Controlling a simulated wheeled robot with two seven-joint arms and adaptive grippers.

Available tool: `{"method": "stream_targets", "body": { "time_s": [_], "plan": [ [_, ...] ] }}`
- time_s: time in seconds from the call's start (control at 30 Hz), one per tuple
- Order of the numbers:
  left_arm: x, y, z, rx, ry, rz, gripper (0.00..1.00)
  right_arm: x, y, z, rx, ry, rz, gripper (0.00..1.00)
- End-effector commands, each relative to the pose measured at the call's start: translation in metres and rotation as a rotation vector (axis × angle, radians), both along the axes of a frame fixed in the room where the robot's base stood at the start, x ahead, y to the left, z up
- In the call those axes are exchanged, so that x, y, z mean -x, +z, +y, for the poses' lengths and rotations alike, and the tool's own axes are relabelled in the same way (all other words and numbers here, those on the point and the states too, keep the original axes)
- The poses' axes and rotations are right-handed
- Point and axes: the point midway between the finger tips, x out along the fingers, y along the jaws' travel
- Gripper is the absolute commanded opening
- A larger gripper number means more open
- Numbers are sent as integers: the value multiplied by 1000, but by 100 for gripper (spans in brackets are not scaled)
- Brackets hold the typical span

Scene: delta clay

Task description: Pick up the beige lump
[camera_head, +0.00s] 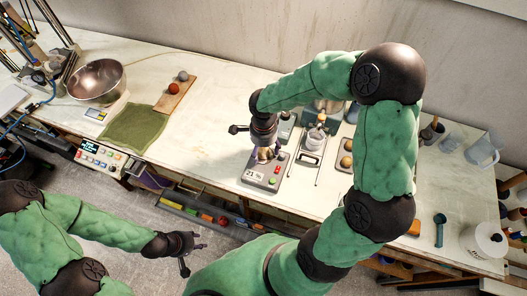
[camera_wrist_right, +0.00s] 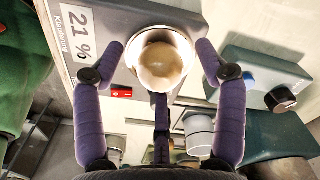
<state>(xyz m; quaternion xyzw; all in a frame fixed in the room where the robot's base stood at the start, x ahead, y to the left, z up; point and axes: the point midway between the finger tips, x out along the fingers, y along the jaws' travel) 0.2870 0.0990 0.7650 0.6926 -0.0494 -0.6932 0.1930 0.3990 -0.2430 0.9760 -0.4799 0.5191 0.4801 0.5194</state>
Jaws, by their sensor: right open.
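The beige lump (camera_wrist_right: 160,65) sits in a small round metal dish (camera_wrist_right: 187,50) on a grey device labelled 21 %. In the head view the lump (camera_head: 265,154) shows only partly under my right gripper (camera_head: 264,155). In the right wrist view my right gripper (camera_wrist_right: 160,70) has its purple fingers spread, with two at the sides of the dish and one below it. They appear apart from the lump. My left gripper (camera_head: 197,245) hangs over the floor in front of the table, away from the lump; its fingers are too small to judge.
The grey device (camera_head: 263,177) has coloured buttons and stands near the table's front edge. A beaker (camera_head: 313,138) on a stand is to its right. A metal bowl (camera_head: 96,82), a green cloth (camera_head: 137,125) and a board (camera_head: 175,98) with balls lie left. The table between is clear.

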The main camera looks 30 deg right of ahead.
Motion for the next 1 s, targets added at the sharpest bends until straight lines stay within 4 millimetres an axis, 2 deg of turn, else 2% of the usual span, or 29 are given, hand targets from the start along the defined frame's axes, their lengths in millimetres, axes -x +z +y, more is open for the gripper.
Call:
{"method": "stream_targets", "body": {
  "time_s": [0.03,0.2,0.23,0.27,0.37,0.4,0.73,0.87,1.0],
  "plan": [
    [0,0,0,0,0,0,40,0,0,0,0,0,0,69],
    [0,0,0,0,0,0,40,0,0,0,0,0,0,21],
    [0,0,0,0,0,0,40,0,0,0,0,0,0,13],
    [0,0,0,0,0,0,40,0,0,0,0,0,0,9],
    [0,0,0,0,0,0,40,0,0,0,0,0,0,9],
    [0,0,0,0,0,0,40,0,1,0,0,0,-1,4],
    [0,1,0,0,0,0,40,-1,5,0,1,0,-2,3],
    [0,4,0,0,0,0,40,-1,17,0,1,-2,-3,3],
    [0,8,0,0,0,0,40,1,38,1,0,0,-5,3]
  ]
}}
